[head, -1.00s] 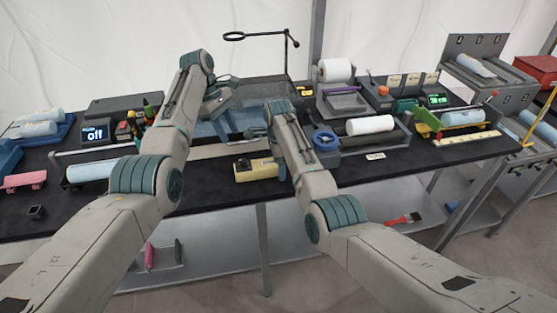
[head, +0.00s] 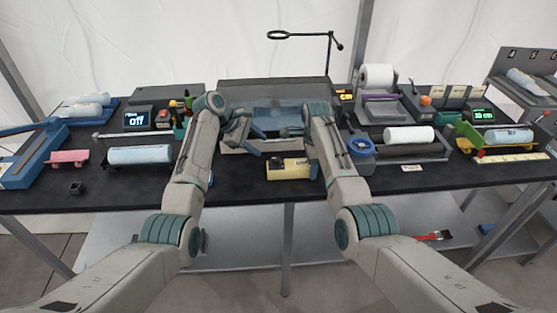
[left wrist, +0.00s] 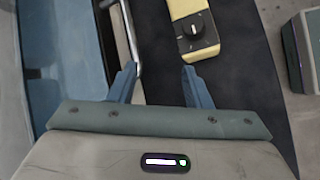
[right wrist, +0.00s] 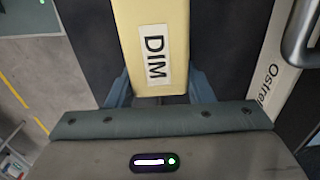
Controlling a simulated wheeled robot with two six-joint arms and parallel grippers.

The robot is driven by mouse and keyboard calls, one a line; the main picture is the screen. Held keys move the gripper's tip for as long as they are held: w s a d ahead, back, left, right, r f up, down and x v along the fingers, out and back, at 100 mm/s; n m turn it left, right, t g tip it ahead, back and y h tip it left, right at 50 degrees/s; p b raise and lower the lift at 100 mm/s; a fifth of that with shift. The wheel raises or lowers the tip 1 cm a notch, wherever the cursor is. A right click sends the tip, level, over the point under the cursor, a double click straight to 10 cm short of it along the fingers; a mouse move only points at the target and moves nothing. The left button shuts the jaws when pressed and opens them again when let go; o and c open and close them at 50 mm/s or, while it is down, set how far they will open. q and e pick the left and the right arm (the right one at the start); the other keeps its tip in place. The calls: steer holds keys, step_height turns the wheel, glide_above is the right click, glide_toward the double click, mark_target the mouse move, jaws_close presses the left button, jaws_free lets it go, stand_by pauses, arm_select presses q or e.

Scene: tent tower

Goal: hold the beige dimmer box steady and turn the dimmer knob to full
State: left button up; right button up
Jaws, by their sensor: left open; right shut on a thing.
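The beige dimmer box (head: 288,171) lies near the front edge of the black table, between my arms. Its black dimmer knob (left wrist: 190,27) sits on a dark panel at one end, with a white pointer mark. A white DIM label (right wrist: 152,55) is on the box in the right wrist view. My right gripper (right wrist: 160,92) is shut on the box's other end, with a finger on each side. My left gripper (head: 250,139) is open and empty, behind and left of the box in the head view. In the left wrist view its fingertips (left wrist: 158,77) are apart from the knob.
A blue tray with a metal rail (left wrist: 130,35) lies close beside my left fingers. A display reading off (head: 137,122) stands to the left. A white roll on a stand (head: 408,135) is right of my right arm. Dark table is bare left of the box.

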mark_target(273, 162)
arm_select(q)
steer(key=shift+s+a+f+n+t+h, duration=0.7)
steer(key=shift+s+a+f+t+h, duration=0.15)
steer(key=shift+f+t, duration=0.3)
steer(key=s+n+t+h, duration=0.1)
steer(key=s+f+n+t, duration=0.1)
steer(key=s, duration=0.1)
steer(key=s+n+t+h, duration=0.1)
steer(key=n, duration=0.1)
steer(key=shift+s+d+f+h, duration=0.25)
steer(key=shift+s+d+h, duration=0.05)
steer(key=shift+d+h, duration=0.1)
steer(key=s+n+t, duration=0.1)
steer(key=s+n, duration=0.1)
steer(key=s+a+n+t, duration=0.1)
steer(key=n+t, duration=0.1)
steer(key=s+n+t+h, duration=0.1)
steer(key=s+n, duration=0.1)
steer(key=n, duration=0.1)
steer(key=shift+s+a+t, duration=0.15)
steer(key=shift+s+t, duration=0.1)
steer(key=shift+s, duration=0.05)
steer(key=shift+w+d, duration=0.25)
steer(key=shift+d, duration=0.05)
steer(key=x, duration=1.1)
steer(key=c, duration=0.9)
